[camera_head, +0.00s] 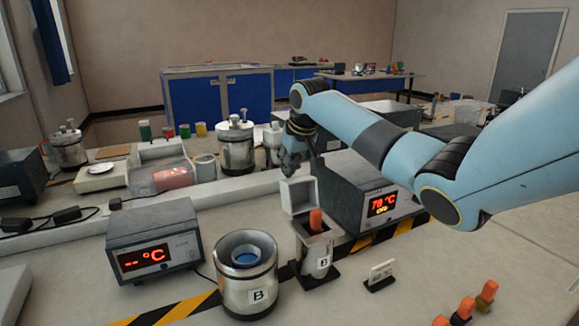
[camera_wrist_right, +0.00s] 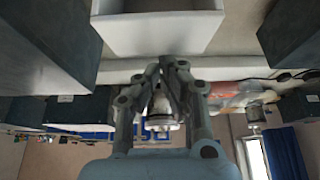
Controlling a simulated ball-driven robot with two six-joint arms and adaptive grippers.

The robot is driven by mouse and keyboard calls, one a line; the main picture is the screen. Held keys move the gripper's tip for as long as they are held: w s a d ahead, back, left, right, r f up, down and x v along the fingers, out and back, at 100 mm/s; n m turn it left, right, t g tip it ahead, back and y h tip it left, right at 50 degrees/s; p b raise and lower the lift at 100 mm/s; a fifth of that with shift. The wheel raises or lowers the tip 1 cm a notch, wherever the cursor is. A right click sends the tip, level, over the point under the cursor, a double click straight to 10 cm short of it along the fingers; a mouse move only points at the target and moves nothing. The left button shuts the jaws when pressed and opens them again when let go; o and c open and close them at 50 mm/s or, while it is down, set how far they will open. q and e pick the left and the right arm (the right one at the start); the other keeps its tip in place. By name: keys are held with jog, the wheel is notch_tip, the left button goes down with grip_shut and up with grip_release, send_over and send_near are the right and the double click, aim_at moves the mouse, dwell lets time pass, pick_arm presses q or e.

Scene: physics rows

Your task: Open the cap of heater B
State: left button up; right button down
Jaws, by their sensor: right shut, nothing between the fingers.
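Heater B (camera_head: 317,258) is a small upright metal holder with a "B" label. Its white box-like cap (camera_head: 299,194) stands raised at the back of the holder's top, so the cap looks open. An orange-topped piece (camera_head: 316,221) sticks up from the holder. My right gripper (camera_head: 291,170) is just above and behind the cap, shut and empty. In the right wrist view, the gripper's fingertips (camera_wrist_right: 168,64) are together, close to the white cap (camera_wrist_right: 157,35); I cannot tell whether they touch it. My left gripper is not in view.
A metal vessel labelled B (camera_head: 248,285) stands left of the heater. A display box (camera_head: 153,247) is at left, and another display unit (camera_head: 370,195) reading about 78 °C is behind right. A small sign (camera_head: 381,275) and several orange-topped pieces (camera_head: 463,310) are at right.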

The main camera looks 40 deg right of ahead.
aim_at(298, 178)
jog(key=s+r+t+p, duration=0.1)
jog(key=p, duration=0.1)
jog(key=s+r+t+p, duration=0.1)
jog(key=s+p, duration=0.1)
jog(key=shift+a+r+t+h+p, duration=0.15)
jog(key=shift+a+t+h+p, duration=0.2)
jog(key=shift+t+h+p, duration=0.05)
jog(key=shift+s+a+r+t+p, duration=0.15)
jog(key=shift+s+a+t+p, duration=0.1)
jog(key=shift+s+t+p, duration=0.25)
jog(key=shift+w, duration=0.1)
jog(key=v, duration=1.2)
jog(key=shift+a+h, duration=0.15)
jog(key=shift+h, duration=0.15)
